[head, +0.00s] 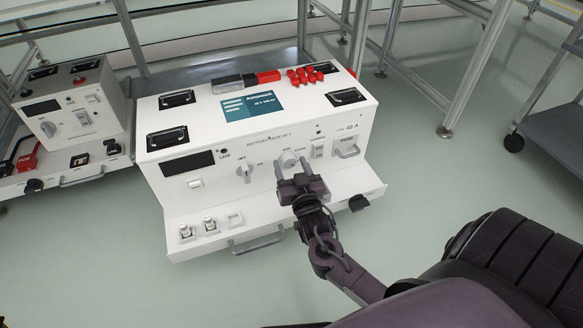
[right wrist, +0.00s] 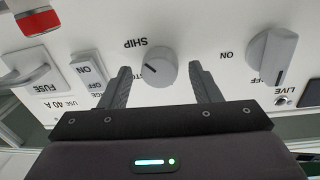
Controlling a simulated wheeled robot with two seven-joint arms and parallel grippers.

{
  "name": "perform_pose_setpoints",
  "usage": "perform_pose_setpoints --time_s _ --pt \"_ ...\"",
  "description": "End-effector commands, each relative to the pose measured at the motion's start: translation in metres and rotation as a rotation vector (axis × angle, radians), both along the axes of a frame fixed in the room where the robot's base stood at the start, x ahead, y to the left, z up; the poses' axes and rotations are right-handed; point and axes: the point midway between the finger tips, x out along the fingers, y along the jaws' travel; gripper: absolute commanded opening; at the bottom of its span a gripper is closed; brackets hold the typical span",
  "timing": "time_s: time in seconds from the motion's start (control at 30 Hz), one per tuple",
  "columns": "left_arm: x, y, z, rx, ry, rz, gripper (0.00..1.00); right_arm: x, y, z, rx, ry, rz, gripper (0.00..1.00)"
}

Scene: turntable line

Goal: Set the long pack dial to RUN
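The long pack (head: 215,205) is a long white box with a control panel on its front. Its round grey dial (right wrist: 159,67) shows in the right wrist view, with the label SHIP beside it; a short dark mark on its face points toward the SHIP side. No RUN label is readable there. The dial (head: 288,159) also shows in the head view, partly behind my right gripper (head: 300,179). My right gripper (right wrist: 158,84) is open, its two fingers on either side of the dial with gaps, not closed on it. My left gripper is not in view.
A grey ON/OFF knob (right wrist: 272,55), a rocker switch (right wrist: 88,70) and a fuse handle (right wrist: 35,75) flank the dial. A low ledge with a handle (head: 258,243) juts out below the panel. A smaller white box (head: 75,115) stands at the left.

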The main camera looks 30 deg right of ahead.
Motion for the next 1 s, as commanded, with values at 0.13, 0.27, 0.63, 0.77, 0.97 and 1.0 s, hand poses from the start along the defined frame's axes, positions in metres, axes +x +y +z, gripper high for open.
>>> perform_pose_setpoints --time_s 0.13,0.27,0.63,0.77,0.97,1.0 --pt "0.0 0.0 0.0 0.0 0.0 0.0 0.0 0.0 0.0 0.0 0.0 0.0 0.0 0.37" --pt "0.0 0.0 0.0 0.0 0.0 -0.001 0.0 0.0 0.0 0.0 0.0 0.0 0.0 0.2" --pt "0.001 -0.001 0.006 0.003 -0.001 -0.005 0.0 0.0 0.001 0.002 -0.041 0.01 0.001 0.13" --pt "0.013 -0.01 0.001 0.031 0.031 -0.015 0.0 0.0 0.001 0.004 -0.103 0.026 0.0 0.13" --pt "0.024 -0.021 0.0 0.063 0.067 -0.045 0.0 0.0 0.001 0.004 -0.255 0.064 0.001 0.13" --pt "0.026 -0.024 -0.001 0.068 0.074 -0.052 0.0 0.0 0.001 0.005 -0.29 0.073 0.001 0.13"
